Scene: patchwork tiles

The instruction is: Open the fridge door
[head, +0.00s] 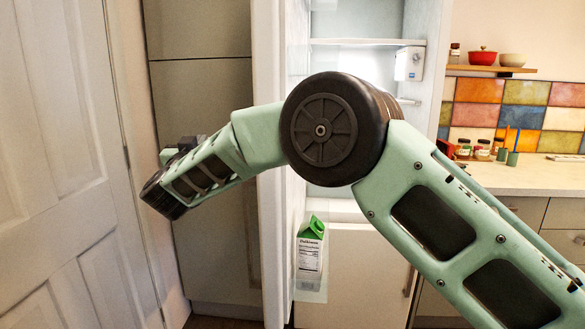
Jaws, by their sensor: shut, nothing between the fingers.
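The fridge door (270,225) stands open, seen nearly edge-on as a tall white panel. The lit fridge interior (358,55) shows to its right, with a shelf near the top. My arm crosses in front of the door, and its forearm reaches past the door's edge to the left, on the outer side. A small dark grey part of my gripper (184,146) shows behind the forearm. It is shut and empty; its fingertips are mostly hidden. I cannot tell whether it touches the door. My arm hides the middle of the door and fridge.
A green-topped carton (310,252) stands in the door's lower shelf. A white panelled door (60,180) is close on the left, before tall grey cabinets (203,90). A counter (510,178) with jars is at right, below a wall shelf (490,69) holding a red pot.

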